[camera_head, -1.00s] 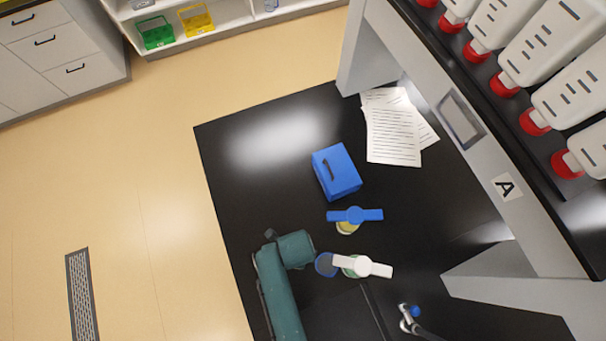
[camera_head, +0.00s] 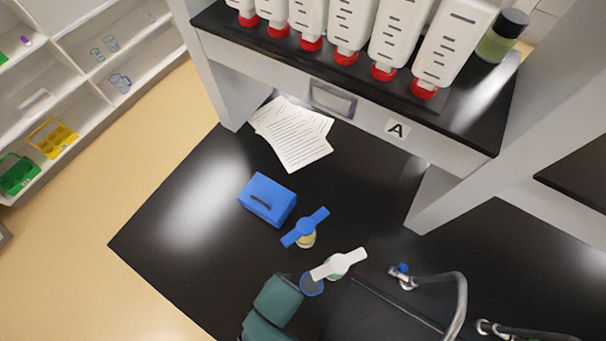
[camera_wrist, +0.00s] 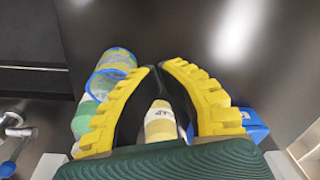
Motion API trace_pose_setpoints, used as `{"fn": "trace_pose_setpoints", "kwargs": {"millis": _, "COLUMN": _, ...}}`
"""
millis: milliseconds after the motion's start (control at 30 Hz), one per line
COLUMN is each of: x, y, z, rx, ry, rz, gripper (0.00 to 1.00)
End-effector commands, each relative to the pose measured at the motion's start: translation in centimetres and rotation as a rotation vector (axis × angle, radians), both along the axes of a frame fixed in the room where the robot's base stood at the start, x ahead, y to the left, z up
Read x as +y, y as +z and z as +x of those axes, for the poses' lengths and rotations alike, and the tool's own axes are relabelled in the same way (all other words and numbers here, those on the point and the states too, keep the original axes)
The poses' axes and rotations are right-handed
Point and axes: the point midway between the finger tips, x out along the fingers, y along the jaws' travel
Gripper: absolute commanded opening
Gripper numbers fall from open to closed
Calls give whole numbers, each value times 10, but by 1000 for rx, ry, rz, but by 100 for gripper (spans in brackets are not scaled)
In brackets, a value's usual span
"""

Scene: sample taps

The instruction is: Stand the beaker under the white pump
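The white pump (camera_head: 340,264) tops a greenish bottle beside the sink. The clear beaker (camera_head: 312,285) has a blue rim and stands at the left end of the white spout, which overlaps its rim from above. In the wrist view the beaker (camera_wrist: 106,82) stands outside the left finger, beside the green bottle (camera_wrist: 84,116). My gripper (camera_wrist: 158,68) has yellow and black fingers that converge with their tips together, nothing visible between the tips. In the head view my teal arm is left of the beaker and hides the fingers. A pale yellow bottle (camera_wrist: 160,124) shows through the finger gap.
A blue pump (camera_head: 305,227) on a yellowish bottle stands close behind the white one. A blue box (camera_head: 267,200) and papers (camera_head: 292,135) lie farther back. A tap (camera_head: 455,300) and sink are at right. The black bench is clear at left.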

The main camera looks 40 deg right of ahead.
Motion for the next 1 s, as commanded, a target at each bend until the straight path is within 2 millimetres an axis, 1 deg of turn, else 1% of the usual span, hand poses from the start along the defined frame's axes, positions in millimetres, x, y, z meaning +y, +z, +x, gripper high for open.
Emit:
{"fn": "trace_pose_setpoints", "kwargs": {"millis": 33, "x": -6, "y": -2, "z": -15, "rx": -3, "ry": 134, "rz": -13, "gripper": 0}}
{"fn": "trace_pose_setpoints", "kwargs": {"millis": 67, "x": -10, "y": -2, "z": -23, "rx": -7, "ry": 219, "rz": -21, "gripper": 0}}
{"fn": "trace_pose_setpoints", "kwargs": {"millis": 100, "x": -16, "y": -3, "z": -37, "rx": -7, "ry": 325, "rz": -32, "gripper": 0}}
{"fn": "trace_pose_setpoints", "kwargs": {"millis": 167, "x": -25, "y": -3, "z": -62, "rx": -1, "ry": 446, "rz": -44, "gripper": 0}}
{"fn": "trace_pose_setpoints", "kwargs": {"millis": 200, "x": -29, "y": -4, "z": -76, "rx": 8, "ry": 470, "rz": -47, "gripper": 0}}
{"fn": "trace_pose_setpoints", "kwargs": {"millis": 300, "x": -38, "y": -9, "z": -107, "rx": 45, "ry": 444, "rz": -42, "gripper": 0}}
{"fn": "trace_pose_setpoints", "kwargs": {"millis": 400, "x": -42, "y": -15, "z": -125, "rx": 78, "ry": 430, "rz": -38, "gripper": 0}}
{"fn": "trace_pose_setpoints", "kwargs": {"millis": 467, "x": -43, "y": -16, "z": -127, "rx": 85, "ry": 424, "rz": -37, "gripper": 0}}
{"fn": "trace_pose_setpoints", "kwargs": {"millis": 567, "x": -43, "y": -18, "z": -126, "rx": 83, "ry": 424, "rz": -37, "gripper": 0}}
{"fn": "trace_pose_setpoints", "kwargs": {"millis": 667, "x": -43, "y": -29, "z": -127, "rx": 87, "ry": 424, "rz": -36, "gripper": 0}}
{"fn": "trace_pose_setpoints", "kwargs": {"millis": 767, "x": -43, "y": -47, "z": -127, "rx": 87, "ry": 424, "rz": -36, "gripper": 0}}
{"fn": "trace_pose_setpoints", "kwargs": {"millis": 1000, "x": -42, "y": -101, "z": -126, "rx": 87, "ry": 424, "rz": -36, "gripper": 0}}
